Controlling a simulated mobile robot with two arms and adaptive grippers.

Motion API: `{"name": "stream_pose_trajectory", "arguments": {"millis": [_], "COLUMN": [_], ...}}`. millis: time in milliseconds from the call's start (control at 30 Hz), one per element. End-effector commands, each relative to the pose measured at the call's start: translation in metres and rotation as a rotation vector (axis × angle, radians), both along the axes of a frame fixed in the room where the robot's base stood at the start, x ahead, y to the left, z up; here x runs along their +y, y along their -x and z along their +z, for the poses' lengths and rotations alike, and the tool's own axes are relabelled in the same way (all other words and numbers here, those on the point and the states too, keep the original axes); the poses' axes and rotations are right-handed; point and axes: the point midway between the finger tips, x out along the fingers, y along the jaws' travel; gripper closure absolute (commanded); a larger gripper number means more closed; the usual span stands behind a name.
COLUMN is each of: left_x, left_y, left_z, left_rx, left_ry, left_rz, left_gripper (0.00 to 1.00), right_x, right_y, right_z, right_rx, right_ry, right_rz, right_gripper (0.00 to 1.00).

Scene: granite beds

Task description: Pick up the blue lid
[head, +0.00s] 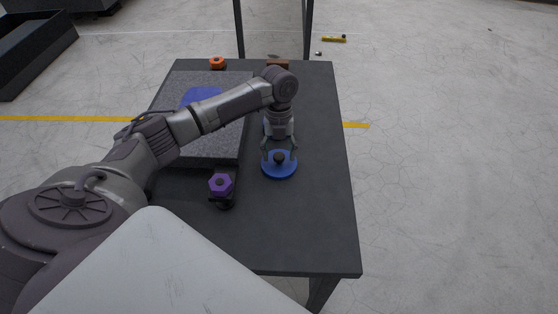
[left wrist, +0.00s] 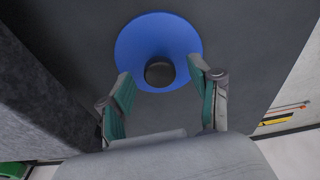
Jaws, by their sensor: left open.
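The blue lid (head: 279,170) is a flat blue disc with a dark round knob (head: 279,158) at its centre. It lies on the dark table to the right of the granite block. My left gripper (head: 279,152) points down over it, its fingers apart on either side of the knob in the head view. In the left wrist view the lid (left wrist: 140,37) and knob (left wrist: 159,71) lie just beyond the open green-padded fingertips (left wrist: 160,77), with nothing held between them. My right gripper is in neither view.
A speckled granite block (head: 224,143) with a blue patch (head: 201,95) on top stands on the dark table (head: 310,225). A purple hexagonal piece (head: 220,184) is nearer, an orange piece (head: 217,62) at the far edge. The table's right side is clear.

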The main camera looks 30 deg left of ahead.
Motion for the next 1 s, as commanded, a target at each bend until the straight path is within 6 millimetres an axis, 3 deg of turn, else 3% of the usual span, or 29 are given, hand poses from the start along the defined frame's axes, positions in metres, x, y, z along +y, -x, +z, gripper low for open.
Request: {"name": "stream_pose_trajectory", "arguments": {"millis": [133, 367, 733, 1000], "left_x": [-0.0008, -0.0010, -0.0009, -0.0008], "left_y": [0.0017, 0.0016, 0.0016, 0.0011], "left_z": [-0.0134, -0.0149, -0.0145, -0.0111], "left_rx": [-0.001, -0.002, -0.002, -0.003], "left_ry": [-0.001, -0.001, -0.001, -0.001], "left_rz": [0.001, 0.000, 0.000, 0.000], "left_gripper": [0.37, 0.37, 0.97, 0.97], "right_x": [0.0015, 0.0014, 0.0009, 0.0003], "right_y": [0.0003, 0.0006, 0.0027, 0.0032], "right_z": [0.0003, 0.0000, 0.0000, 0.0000], "right_rx": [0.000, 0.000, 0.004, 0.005], "right_ry": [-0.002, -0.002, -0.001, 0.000], "right_rz": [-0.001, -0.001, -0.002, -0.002], "right_gripper": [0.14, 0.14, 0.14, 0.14]}}
